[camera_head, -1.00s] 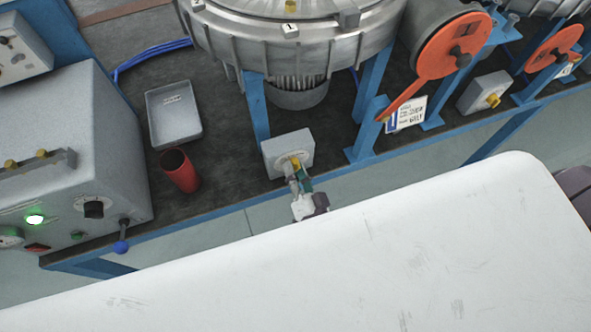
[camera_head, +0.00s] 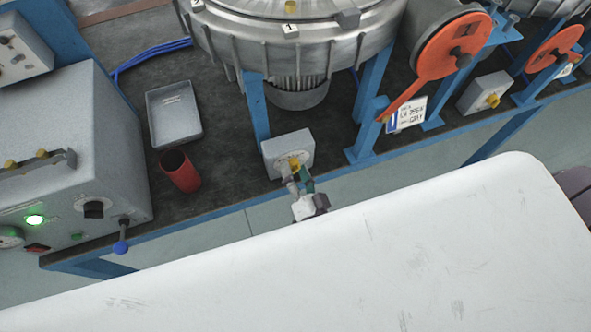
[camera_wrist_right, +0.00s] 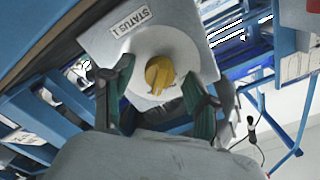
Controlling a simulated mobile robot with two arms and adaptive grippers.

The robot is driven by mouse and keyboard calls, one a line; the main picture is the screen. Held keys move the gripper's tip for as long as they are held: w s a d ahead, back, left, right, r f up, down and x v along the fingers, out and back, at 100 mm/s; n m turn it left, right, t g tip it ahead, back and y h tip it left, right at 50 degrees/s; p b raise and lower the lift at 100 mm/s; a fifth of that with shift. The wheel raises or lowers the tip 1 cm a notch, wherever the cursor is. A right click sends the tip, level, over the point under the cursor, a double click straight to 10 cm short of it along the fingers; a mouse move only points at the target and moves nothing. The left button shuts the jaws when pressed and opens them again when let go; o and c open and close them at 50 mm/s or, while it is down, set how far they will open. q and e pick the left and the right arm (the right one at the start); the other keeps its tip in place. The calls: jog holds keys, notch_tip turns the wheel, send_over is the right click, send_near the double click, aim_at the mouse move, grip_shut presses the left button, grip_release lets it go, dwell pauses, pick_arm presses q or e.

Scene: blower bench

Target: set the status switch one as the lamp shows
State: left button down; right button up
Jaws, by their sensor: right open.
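The status switch one is a grey box with a yellow knob; its box (camera_head: 287,152) stands at the bench's front edge below the blower marked 1. In the right wrist view the box (camera_wrist_right: 105,40) reads "STATUS 1", and its yellow knob (camera_wrist_right: 160,74) sits on a round white plate. My right gripper (camera_head: 299,178) is at the knob; in the wrist view its green-padded fingers (camera_wrist_right: 160,100) stand apart on either side of the knob, open. The lamp (camera_head: 35,219) on the grey panel at the left glows green. My left gripper is not in view.
A red cup (camera_head: 180,172) and a grey tray (camera_head: 174,115) stand on the bench left of the switch. An orange valve handle (camera_head: 447,50) and a second switch box (camera_head: 485,93) are to the right. A white surface (camera_head: 350,260) fills the foreground.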

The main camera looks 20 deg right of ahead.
jog(key=s, duration=1.2)
jog(key=shift+d, duration=0.2)
jog(key=shift+w, duration=0.1)
